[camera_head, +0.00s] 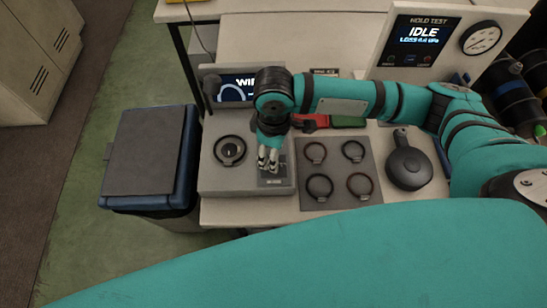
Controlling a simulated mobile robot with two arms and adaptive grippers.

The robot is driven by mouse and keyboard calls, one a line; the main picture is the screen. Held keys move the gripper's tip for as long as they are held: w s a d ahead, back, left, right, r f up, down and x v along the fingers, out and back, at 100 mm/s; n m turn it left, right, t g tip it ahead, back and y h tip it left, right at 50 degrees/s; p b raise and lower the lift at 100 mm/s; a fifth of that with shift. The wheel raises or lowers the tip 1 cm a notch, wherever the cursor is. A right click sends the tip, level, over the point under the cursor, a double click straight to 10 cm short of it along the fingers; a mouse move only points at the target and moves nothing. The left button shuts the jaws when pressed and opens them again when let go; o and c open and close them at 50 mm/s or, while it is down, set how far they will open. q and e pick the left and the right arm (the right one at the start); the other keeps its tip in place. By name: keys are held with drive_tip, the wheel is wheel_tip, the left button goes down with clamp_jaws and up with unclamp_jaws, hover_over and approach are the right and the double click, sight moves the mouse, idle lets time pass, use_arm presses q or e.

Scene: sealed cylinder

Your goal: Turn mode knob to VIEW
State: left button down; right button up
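The grey machine (210,183) stands at the left end of the bench, with a partly covered screen (233,88) at its back that begins "WI". A small dark panel (278,182) lies at its front right. My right gripper (268,159) points down over this panel, its fingertips close together at or just above it. No mode knob can be made out; the gripper covers the upper part of the panel. I cannot tell whether the fingers hold anything. My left gripper is out of view.
A dark round ring (230,151) sits on the machine's left. A grey mat (335,172) with several rings and a dark round lidded object (408,166) lie to the right. A hold test panel (421,42) reads "IDLE". A blue bin (152,160) stands left.

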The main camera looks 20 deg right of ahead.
wheel_tip(320, 180, down, 3)
drive_tip(key=shift+r, duration=0.15)
drive_tip(key=shift+f, duration=0.8)
clamp_jaws()
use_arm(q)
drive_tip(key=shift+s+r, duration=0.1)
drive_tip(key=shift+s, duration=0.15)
